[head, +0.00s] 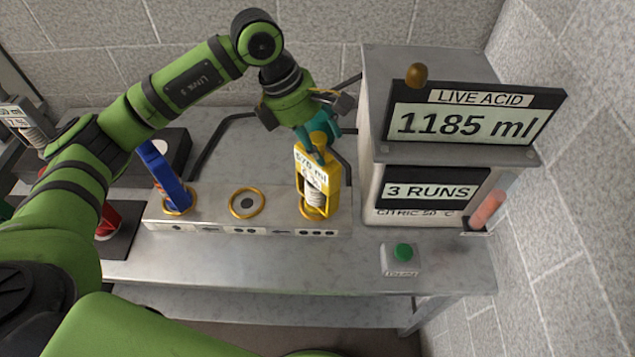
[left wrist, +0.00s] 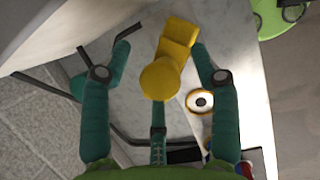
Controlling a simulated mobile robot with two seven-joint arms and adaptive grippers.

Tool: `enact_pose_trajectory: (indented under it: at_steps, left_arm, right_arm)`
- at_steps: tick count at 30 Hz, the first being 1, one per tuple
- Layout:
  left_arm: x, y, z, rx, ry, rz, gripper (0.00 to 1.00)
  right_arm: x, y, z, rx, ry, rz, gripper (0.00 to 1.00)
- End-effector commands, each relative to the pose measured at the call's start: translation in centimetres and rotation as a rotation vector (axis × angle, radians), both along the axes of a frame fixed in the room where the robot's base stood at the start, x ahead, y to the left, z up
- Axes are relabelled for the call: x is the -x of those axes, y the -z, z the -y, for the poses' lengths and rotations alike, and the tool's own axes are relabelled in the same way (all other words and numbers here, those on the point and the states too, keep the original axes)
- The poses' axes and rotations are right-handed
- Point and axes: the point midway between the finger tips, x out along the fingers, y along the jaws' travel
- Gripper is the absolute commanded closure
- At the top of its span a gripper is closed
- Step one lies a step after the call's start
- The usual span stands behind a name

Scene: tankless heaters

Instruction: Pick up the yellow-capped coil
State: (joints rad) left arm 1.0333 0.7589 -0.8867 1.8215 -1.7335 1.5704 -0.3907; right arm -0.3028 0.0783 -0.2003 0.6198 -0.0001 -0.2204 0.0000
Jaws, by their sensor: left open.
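The yellow-capped coil (head: 301,186) stands upright in the right-hand ringed socket of the metal block, with a "570 ml" label and a pale coil in its yellow frame. My left gripper (head: 322,140) is right above it, fingers pointing down around its top. In the left wrist view the yellow cap (left wrist: 162,78) lies between the spread teal fingers of my left gripper (left wrist: 160,75), with gaps visible at both sides. Whether the third finger touches the cap is unclear. My right gripper is not in view.
The metal block (head: 275,224) also holds a blue-framed unit (head: 165,176) in its left socket; its middle ring (head: 246,202) is empty. A heater cabinet (head: 372,120) with displays stands close on the right. A green button box (head: 401,258) sits in front. A bent dark pipe (head: 210,140) runs behind.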

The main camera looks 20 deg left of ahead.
Motion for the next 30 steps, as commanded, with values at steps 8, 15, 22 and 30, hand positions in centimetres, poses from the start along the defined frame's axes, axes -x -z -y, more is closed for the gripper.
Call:
enact_pose_trajectory:
  at_steps: [8,15,22,30]
  left_arm:
    - [0.0,0.0,0.0,0.000,0.000,-0.001,1.00]
    - [-0.1,-0.2,0.1,0.003,0.000,0.003,1.00]
    - [-0.1,-0.8,0.1,0.004,0.000,0.006,1.00]
    - [-0.1,-2.8,0.1,0.004,0.001,0.006,1.00]
  right_arm:
    - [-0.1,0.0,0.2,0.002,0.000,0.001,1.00]
    - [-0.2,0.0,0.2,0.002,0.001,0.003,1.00]
    - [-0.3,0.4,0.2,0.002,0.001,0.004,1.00]
    - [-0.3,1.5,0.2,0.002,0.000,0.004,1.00]
